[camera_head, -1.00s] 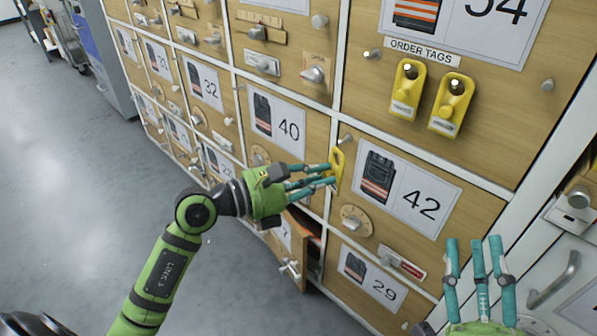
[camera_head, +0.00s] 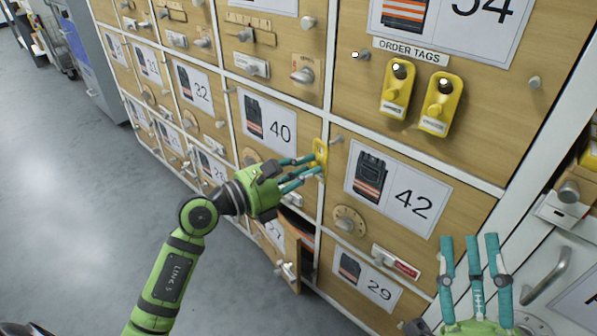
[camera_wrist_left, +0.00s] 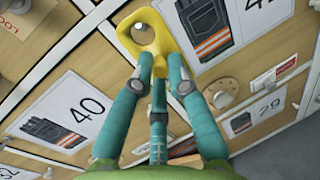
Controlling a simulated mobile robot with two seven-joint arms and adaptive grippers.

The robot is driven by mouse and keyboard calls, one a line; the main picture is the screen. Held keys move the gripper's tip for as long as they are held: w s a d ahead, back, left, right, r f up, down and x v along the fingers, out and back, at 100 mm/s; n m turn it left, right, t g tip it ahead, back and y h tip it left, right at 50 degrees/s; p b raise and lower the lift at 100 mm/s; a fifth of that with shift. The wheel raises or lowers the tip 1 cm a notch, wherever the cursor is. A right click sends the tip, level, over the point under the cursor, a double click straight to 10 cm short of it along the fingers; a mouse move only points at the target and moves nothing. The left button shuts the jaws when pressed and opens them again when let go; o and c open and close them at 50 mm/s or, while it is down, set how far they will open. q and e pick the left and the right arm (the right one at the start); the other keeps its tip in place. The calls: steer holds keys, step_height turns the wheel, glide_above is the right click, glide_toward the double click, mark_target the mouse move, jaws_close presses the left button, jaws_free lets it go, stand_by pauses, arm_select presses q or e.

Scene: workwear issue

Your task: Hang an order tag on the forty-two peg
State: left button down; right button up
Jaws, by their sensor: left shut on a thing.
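My left gripper (camera_head: 312,166) is shut on a yellow order tag (camera_head: 319,152), held upright in front of the cabinet. The forty-two peg (camera_head: 336,140) is a small metal knob at the upper left of the 42 door (camera_head: 470,205). The tag appears just left of this peg; the depth gap cannot be told. Two more yellow tags (camera_head: 396,92) (camera_head: 440,108) hang below the ORDER TAGS label (camera_head: 410,52). My right gripper (camera_head: 475,268) is open and empty at lower right.
The 40 door (camera_head: 300,170) is left of the peg. Below my left gripper a small wooden door (camera_head: 287,250) stands ajar. The 42 door carries a round dial (camera_head: 348,221) and a handle with a red label (camera_head: 396,262). Grey floor (camera_head: 70,200) at left is clear.

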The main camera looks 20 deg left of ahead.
mark_target(316, 161)
arm_select(q)
steer(key=shift+w+d+f, duration=0.1)
steer(key=shift+w+d, duration=0.1)
steer(key=shift+w, duration=0.3)
steer(key=shift+w+d, duration=0.15)
steer(key=shift+w, duration=0.3)
steer(key=shift+w+d+f+b, duration=0.1)
steer(key=shift+w+d+b, duration=0.15)
steer(key=shift+w, duration=0.25)
steer(key=shift+w+d+b, duration=0.1)
steer(key=shift+w+b, duration=0.2)
steer(key=shift+w, duration=0.15)
steer(key=shift+w+d+f, duration=0.2)
steer(key=shift+w+f, duration=0.15)
steer(key=shift+w, duration=0.2)
arm_select(e)
steer(key=shift+s+r+n+t+y, duration=0.45)
steer(key=shift+s+r+y, duration=0.3)
steer(key=shift+s+r, duration=0.2)
steer(key=shift+s+r+n+t+y, duration=0.35)
steer(key=shift+s+r+t+y, duration=0.2)
steer(key=shift+s+r+y, duration=0.35)
steer(key=shift+s+f, duration=0.1)
arm_select(q)
steer(key=c, duration=1.1)
jaws_free()
steer(key=shift+c, duration=0.2)
arm_select(e)
steer(key=shift+f, duration=0.1)
